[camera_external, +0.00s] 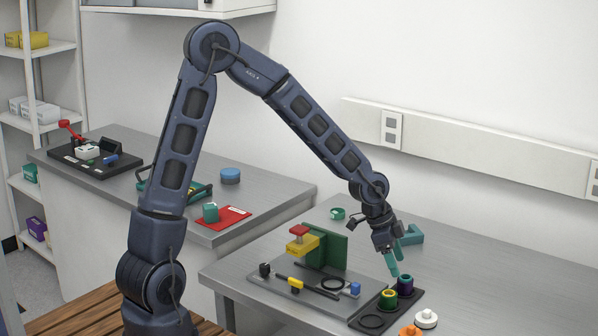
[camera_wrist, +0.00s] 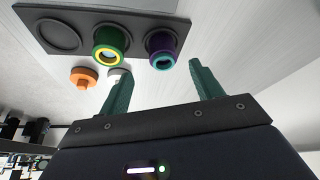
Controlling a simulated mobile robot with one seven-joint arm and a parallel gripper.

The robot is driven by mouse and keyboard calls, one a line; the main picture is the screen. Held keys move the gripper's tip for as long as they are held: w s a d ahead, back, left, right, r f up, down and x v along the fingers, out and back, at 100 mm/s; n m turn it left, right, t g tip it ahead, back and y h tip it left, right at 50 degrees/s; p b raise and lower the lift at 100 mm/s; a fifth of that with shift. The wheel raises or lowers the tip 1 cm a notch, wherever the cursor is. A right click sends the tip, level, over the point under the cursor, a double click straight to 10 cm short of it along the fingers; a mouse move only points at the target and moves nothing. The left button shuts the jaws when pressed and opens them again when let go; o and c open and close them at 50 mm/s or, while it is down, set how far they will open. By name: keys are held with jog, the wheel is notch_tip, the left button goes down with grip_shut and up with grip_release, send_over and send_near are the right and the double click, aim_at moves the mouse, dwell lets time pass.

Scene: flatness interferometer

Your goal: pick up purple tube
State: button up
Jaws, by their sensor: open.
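The purple tube (camera_external: 405,286) stands upright at the far end of a dark holder (camera_external: 408,309), with a teal ring at its top. In the wrist view the purple tube (camera_wrist: 160,44) lies ahead of the space between my fingers. My gripper (camera_external: 394,268) is above and close to the tube, tilted downward. In the wrist view my gripper (camera_wrist: 162,72) has its two teal fingers apart with nothing between them. I cannot tell exactly how far the fingertips are from the tube.
A green tube with a yellow ring (camera_external: 388,299) stands beside the purple one. An orange knob (camera_external: 410,331) and a white knob (camera_external: 426,318) are right of the holder. A fixture plate with a green upright (camera_external: 333,248) stands left. The right tabletop is mostly clear.

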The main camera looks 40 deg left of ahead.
aim_at(405, 277)
jog(key=shift+w+d+x, duration=0.1)
jog(key=shift+w+x, duration=0.1)
jog(key=shift+x, duration=1.6)
jog(key=shift+w+d+x, duration=0.15)
jog(key=shift+x, duration=1.65)
jog(key=shift+r, duration=0.15)
jog(key=c, duration=1.1)
jog(key=shift+r, duration=0.1)
